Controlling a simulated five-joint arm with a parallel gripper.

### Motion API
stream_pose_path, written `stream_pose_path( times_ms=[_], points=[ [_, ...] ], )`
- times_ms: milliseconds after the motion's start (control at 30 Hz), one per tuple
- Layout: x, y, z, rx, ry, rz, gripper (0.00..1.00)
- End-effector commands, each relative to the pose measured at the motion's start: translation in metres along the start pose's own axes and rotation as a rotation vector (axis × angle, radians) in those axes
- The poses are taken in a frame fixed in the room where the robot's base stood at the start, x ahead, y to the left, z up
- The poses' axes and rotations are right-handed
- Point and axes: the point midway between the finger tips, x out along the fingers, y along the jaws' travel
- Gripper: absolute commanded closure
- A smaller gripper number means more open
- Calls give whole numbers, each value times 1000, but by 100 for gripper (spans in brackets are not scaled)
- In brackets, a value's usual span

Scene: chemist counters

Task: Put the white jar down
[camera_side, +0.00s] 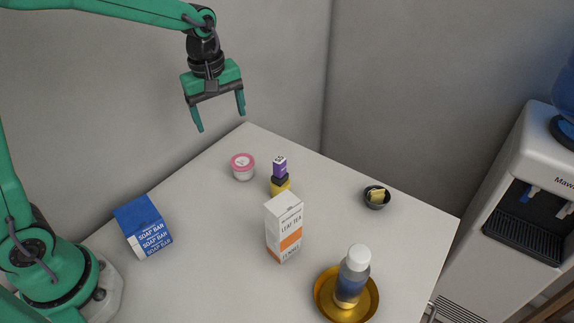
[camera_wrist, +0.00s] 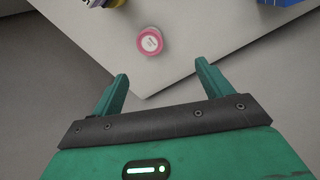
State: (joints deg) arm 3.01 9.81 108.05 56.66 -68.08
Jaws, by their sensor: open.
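A small white jar with a pink lid (camera_side: 243,166) stands upright on the table near its far left edge. It also shows in the wrist view (camera_wrist: 150,41), seen from above, beyond the fingertips. My gripper (camera_side: 221,122) is open and empty. It hangs in the air well above the jar, near the table's far corner. In the wrist view its two fingers (camera_wrist: 163,70) are spread apart with nothing between them.
The white table (camera_side: 200,270) bears a blue soap box (camera_side: 143,226), a tea carton (camera_side: 284,228), a purple-and-yellow stack (camera_side: 280,176), a dark bowl (camera_side: 376,197) with a yellow piece inside, and a gold dish (camera_side: 325,306) holding a bottle (camera_side: 353,274). A water dispenser (camera_side: 530,190) stands right.

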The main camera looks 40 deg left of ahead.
Motion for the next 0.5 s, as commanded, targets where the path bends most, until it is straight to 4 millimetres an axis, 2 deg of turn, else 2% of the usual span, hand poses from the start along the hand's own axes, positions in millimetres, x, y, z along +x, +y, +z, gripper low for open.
stream_pose_path(
  times_ms=[33,200,500],
  points=[
    [-11,-8,2,45,9,19,22],
    [-36,-34,9,216,40,72,22],
    [-69,-84,25,515,118,147,22]
  ],
)
